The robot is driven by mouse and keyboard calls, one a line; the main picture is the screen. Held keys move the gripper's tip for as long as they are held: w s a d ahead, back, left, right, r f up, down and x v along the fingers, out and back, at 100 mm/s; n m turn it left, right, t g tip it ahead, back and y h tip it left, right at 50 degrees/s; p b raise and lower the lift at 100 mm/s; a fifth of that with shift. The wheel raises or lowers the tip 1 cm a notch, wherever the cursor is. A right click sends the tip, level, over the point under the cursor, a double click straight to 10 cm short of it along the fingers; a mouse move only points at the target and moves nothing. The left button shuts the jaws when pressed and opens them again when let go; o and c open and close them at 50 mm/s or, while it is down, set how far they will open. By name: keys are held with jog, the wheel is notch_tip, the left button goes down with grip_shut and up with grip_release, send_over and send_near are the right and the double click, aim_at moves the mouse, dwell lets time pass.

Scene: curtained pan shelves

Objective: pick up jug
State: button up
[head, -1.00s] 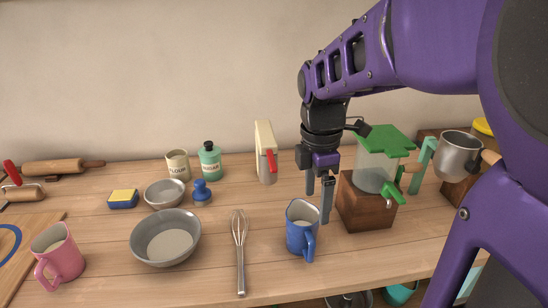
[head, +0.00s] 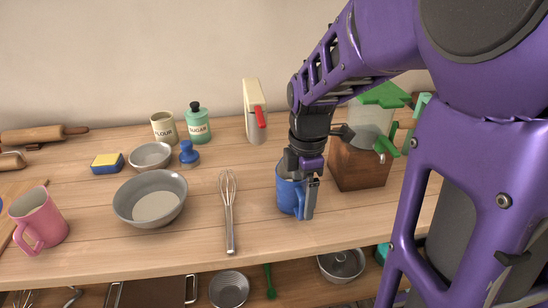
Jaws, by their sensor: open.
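A blue jug (head: 286,196) with a handle stands upright on the wooden counter, right of the whisk. My gripper (head: 306,202) is open and points down at the jug's front right, by its handle. One grey finger shows clearly in front of the jug's right side. The gripper covers part of the jug's rim and handle. The other finger is hard to make out, and I cannot tell whether either finger touches the jug.
A whisk (head: 229,212) and a grey bowl (head: 149,199) lie left of the jug. A pink mug (head: 38,220) stands at the far left. A wooden block (head: 358,166) under a green-lidded container (head: 371,119) stands close on the right. A lower shelf holds pans.

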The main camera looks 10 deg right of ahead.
jog(key=shift+w+f+b, duration=0.2)
jog(key=shift+f+b, duration=0.95)
jog(key=shift+f, duration=0.2)
jog(key=shift+w+f+b, duration=0.15)
jog(key=shift+f+b, duration=0.95)
jog(key=shift+f, duration=0.25)
jog(key=shift+r, duration=0.1)
jog(key=shift+c, duration=0.2)
grip_shut()
